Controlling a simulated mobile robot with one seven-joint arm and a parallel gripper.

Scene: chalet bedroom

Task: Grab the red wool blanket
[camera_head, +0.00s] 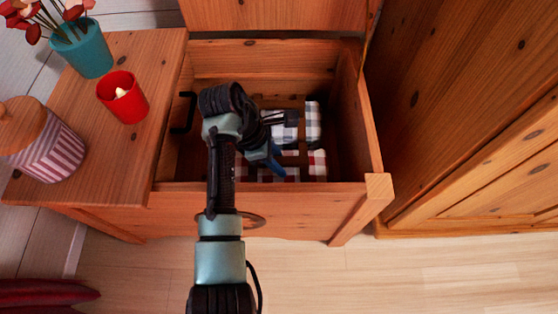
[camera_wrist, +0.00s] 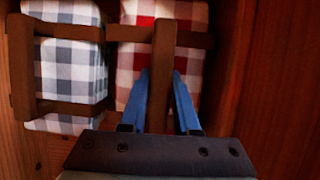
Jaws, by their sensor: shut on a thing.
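The red-and-white checked blanket (camera_wrist: 136,62) lies folded in the wooden chest, bound by brown straps. It also shows in the head view (camera_head: 312,172), in the near part of the chest, partly hidden by my arm. My gripper (camera_wrist: 162,82) reaches down into the chest with its blue fingers on either side of the brown strap (camera_wrist: 162,50) over the red blanket. The fingers are shut on that strap. In the head view my gripper (camera_head: 275,162) is largely hidden by my wrist.
A grey-and-white checked blanket (camera_wrist: 72,62) with brown straps lies beside the red one. The chest (camera_head: 372,130) has wooden walls close around my gripper. A side top (camera_head: 120,165) carries a teal vase (camera_head: 85,50), a red candle holder (camera_head: 122,98) and a striped jar (camera_head: 45,150).

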